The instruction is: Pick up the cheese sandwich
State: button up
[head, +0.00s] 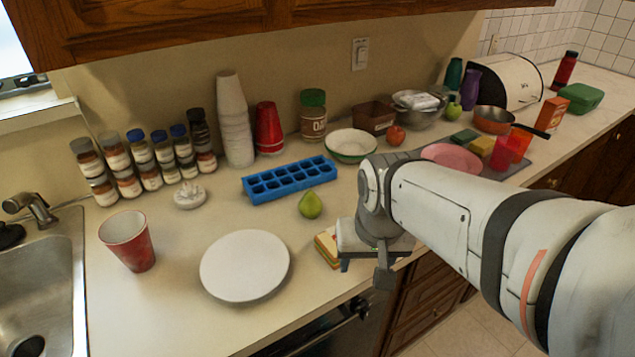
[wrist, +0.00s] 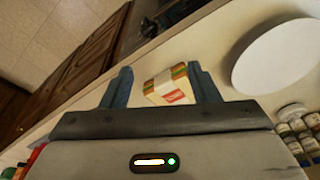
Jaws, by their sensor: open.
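The cheese sandwich (head: 326,247) lies on the counter near its front edge, to the right of the white plate; my gripper covers part of it in the head view. In the wrist view the sandwich (wrist: 169,87) shows layered yellow, green and red edges and a white and red patch. It lies between and beyond the two fingers. My gripper (wrist: 164,84) is open, with one finger on each side of the sandwich in the picture. In the head view my gripper (head: 372,262) is right above the sandwich's right side. I cannot tell whether the fingers touch it.
A white plate (head: 245,266) lies left of the sandwich. A green pear (head: 310,205) and a blue ice tray (head: 289,181) sit behind it. A red cup (head: 129,241) stands near the sink (head: 50,290). Spice jars (head: 131,165) line the back left.

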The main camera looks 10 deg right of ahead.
jog(key=o, duration=0.4)
jog(key=w+m+p, duration=0.1)
jog(key=w+m, duration=0.2)
jog(key=w, duration=0.1)
jog(key=w+m+g+p, duration=0.1)
jog(key=w+m, duration=0.2)
jog(key=shift+w+r, duration=0.1)
jog(key=shift+w, duration=0.25)
jog(key=o, duration=0.5)
jog(key=w+m, duration=0.2)
jog(key=w+f+m+g, duration=0.1)
jog(key=w+f+m+p, duration=0.1)
jog(key=w+m, duration=0.1)
jog(key=shift+w+f+m, duration=0.15)
jog(key=shift+w+m, duration=0.15)
jog(key=shift+o, duration=0.2)
jog(key=shift+w+f, duration=0.1)
jog(key=shift+f, duration=0.15)
jog(key=shift+w+f+p, duration=0.2)
jog(key=shift+f+p, duration=0.1)
jog(key=shift+f, duration=1.6)
jog(key=shift+w+f+p, duration=0.2)
jog(key=shift+f+p, duration=0.05)
jog(key=shift+f, duration=1.6)
